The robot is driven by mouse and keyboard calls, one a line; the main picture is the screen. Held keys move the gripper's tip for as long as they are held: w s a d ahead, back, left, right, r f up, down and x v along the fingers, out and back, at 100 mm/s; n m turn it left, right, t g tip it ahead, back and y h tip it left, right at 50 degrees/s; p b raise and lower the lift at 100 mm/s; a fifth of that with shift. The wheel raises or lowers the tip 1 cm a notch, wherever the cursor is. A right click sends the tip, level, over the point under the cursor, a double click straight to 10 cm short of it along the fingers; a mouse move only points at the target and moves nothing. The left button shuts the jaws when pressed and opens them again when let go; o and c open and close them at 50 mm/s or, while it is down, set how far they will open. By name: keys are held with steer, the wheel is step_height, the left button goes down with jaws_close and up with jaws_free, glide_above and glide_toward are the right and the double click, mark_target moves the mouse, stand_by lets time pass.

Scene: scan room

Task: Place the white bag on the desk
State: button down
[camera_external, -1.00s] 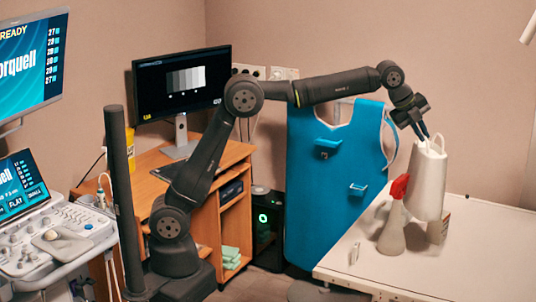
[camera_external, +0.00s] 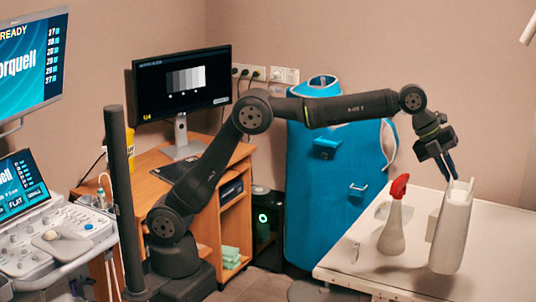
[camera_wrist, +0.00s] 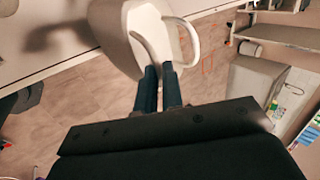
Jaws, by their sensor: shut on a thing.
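The white bag (camera_external: 450,228) hangs upright from my gripper (camera_external: 449,174) over the white table at the right, close to its front edge. My gripper is shut on the top of the bag. In the wrist view the fingertips (camera_wrist: 159,70) pinch the handle of the white bag (camera_wrist: 138,22). The desk (camera_external: 184,160) is the wooden one at the left, behind my arm, with a black monitor on it. Whether the bag's base touches the table is hard to tell.
A white spray bottle with a red head (camera_external: 393,225) stands on the white table (camera_external: 489,250), just left of the bag. A blue apron (camera_external: 330,200) hangs behind the arm. An ultrasound console (camera_external: 60,235) stands at the far left. A black keyboard (camera_external: 214,155) lies on the desk.

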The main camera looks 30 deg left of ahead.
steer(key=w+d+f, duration=0.1)
steer(key=w+f, duration=0.9)
steer(key=w, duration=0.1)
steer(key=shift+w+f, duration=0.25)
steer(key=shift+w, duration=0.1)
steer(key=c, duration=1.6)
jaws_free()
steer(key=shift+o, duration=0.2)
